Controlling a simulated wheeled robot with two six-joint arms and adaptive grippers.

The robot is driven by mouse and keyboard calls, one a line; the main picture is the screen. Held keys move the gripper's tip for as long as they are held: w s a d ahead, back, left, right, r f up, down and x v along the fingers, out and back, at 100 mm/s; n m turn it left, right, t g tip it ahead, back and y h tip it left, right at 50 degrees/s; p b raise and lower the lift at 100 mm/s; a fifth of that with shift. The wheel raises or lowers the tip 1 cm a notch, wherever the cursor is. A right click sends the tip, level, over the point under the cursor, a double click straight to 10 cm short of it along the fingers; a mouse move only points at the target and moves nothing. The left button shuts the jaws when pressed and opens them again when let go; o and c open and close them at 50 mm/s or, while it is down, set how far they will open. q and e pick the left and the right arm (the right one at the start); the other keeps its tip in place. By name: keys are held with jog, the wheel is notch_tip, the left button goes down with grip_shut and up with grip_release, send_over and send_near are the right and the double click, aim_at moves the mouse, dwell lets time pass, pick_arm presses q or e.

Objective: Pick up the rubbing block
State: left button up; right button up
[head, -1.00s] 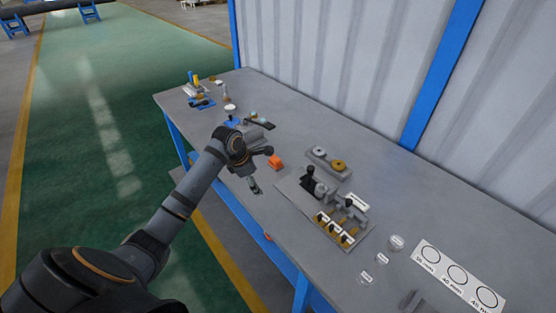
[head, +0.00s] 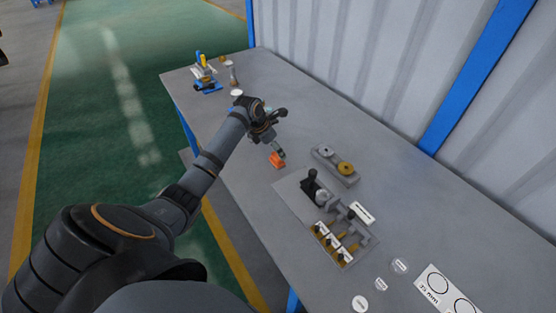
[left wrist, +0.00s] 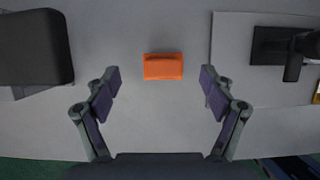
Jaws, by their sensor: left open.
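The rubbing block looks to be the small orange block (head: 277,160) lying on the grey table. In the left wrist view the orange block (left wrist: 164,67) sits near the middle, just beyond and between the spread fingers. My left gripper (head: 279,149) is above the table, right by the block in the head view. In the left wrist view my left gripper (left wrist: 160,92) is open and empty, with its fingers on either side of the block's line and apart from it. My right gripper is not in view.
A grey plate with a fixture and brass-coloured parts (head: 333,220) lies right of the block. A tray with two round parts (head: 335,165) stands behind it. A dark object (left wrist: 35,47) is at the wrist view's left. Bare table (head: 370,140) lies toward the wall.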

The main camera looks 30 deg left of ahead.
aim_at(276, 155)
pick_arm(q)
jog(key=shift+s+d+f+p, duration=0.15)
jog(key=shift+f+p, duration=0.2)
jog(key=shift+f, duration=0.4)
jog(key=x, duration=0.2)
jog(key=shift+f, duration=0.3)
jog(key=shift+w+f, duration=0.2)
jog(key=shift+f, duration=0.25)
jog(key=shift+s+r, duration=0.1)
jog(key=shift+s, duration=0.05)
jog(key=c, duration=1.3)
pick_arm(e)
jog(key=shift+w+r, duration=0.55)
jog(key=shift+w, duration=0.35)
